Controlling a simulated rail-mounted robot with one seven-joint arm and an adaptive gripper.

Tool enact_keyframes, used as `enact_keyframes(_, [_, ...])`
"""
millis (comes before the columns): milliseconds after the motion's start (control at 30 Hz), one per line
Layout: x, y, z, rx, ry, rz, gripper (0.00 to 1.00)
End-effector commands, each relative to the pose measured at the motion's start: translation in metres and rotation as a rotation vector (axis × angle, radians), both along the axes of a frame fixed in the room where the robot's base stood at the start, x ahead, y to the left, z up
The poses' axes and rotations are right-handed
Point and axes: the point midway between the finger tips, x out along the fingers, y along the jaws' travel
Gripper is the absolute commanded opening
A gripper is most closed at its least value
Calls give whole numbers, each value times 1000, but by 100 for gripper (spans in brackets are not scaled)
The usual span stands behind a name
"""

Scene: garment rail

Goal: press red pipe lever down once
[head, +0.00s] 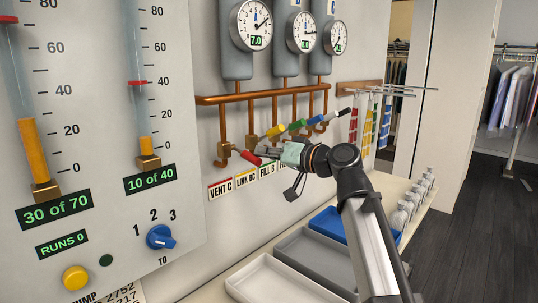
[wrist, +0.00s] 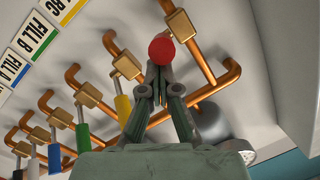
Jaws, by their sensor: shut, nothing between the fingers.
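The red pipe lever (head: 250,157) is the leftmost of the valve levers, above the VENT C label. In the head view it slants down to the right, while the neighbouring levers slant up. In the wrist view its round red end (wrist: 161,50) faces the camera just beyond the fingertips. My gripper (head: 264,151) is shut and empty, with its tips right beside the red lever. In the wrist view the closed fingertips (wrist: 160,76) overlap the lower edge of the red end; I cannot tell whether they touch.
Yellow (head: 275,131), green, blue, white and black levers line the pipes to the right. Copper pipes (head: 262,93) and gauges (head: 252,25) are above. Below are trays (head: 272,283) and bottles (head: 405,208). A gauge panel (head: 100,205) stands left.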

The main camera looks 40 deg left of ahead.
Motion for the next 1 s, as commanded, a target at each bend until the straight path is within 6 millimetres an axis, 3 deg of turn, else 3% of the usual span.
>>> enact_keyframes(300, [19, -9, 37, 3, -2, -5, 0])
enact_keyframes(500, [19, -56, 30, 2, -1, -7, 0])
enact_keyframes(700, [22, -90, 30, 2, 0, -6, 0])
enact_keyframes(1000, [24, -110, 32, 2, 0, -5, 0])
